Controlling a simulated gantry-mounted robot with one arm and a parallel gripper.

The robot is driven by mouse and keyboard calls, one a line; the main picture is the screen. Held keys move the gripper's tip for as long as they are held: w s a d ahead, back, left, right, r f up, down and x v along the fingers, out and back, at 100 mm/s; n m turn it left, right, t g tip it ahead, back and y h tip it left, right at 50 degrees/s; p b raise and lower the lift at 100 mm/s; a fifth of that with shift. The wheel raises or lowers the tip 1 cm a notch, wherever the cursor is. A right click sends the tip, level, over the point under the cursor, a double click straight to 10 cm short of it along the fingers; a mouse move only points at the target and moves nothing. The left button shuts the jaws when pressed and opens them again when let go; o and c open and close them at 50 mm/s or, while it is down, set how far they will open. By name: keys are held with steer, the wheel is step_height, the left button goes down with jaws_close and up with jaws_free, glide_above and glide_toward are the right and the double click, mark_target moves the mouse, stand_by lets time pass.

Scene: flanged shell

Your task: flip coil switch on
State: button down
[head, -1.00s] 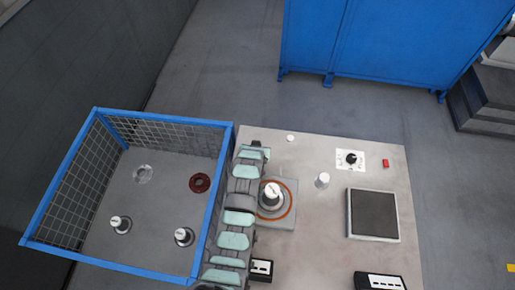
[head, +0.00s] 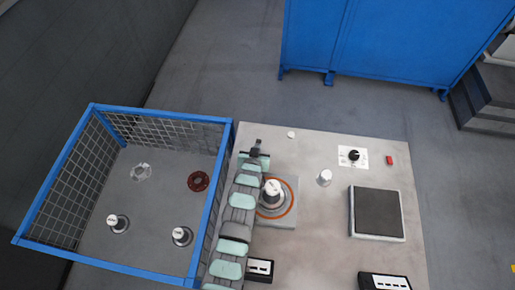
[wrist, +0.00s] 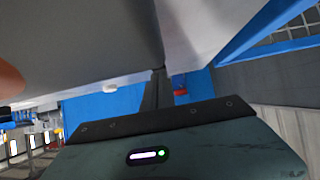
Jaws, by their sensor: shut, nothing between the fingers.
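My gripper (head: 257,147) is at the far left of the pale grey table, near its left edge and just right of the blue-framed basket. In the wrist view its dark fingers (wrist: 160,78) are shut together with nothing between them. No part is clearly readable as the coil switch. A white plate with a black knob (head: 354,155) lies at the far right of the table, well to the right of my gripper. A small red block (head: 390,160) is beside it. A small black-and-white box (head: 260,268) is at the near left, close to my arm.
The blue mesh basket (head: 228,170) holds several small parts. A ringed plate with a white-topped piece (head: 273,190) is right of my arm. A dark square pad (head: 377,212) and another switch-like box (head: 383,281) are at the right. The table's far middle is mostly clear.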

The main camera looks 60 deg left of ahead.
steer(key=shift+s+d+f+p, duration=0.1)
steer(key=shift+d+f+p, duration=0.15)
steer(key=shift+p, duration=0.2)
steer(key=r, duration=0.1)
steer(key=r+p, duration=0.1)
steer(key=r, duration=0.2)
steer(key=shift+s+d+r+p, duration=0.1)
steer(key=shift+s+d+p, duration=0.15)
steer(key=shift+p, duration=0.05)
steer(key=v, duration=0.9)
steer(key=shift+r+b, duration=0.35)
steer(key=shift+b, duration=0.1)
steer(key=shift+d, duration=0.1)
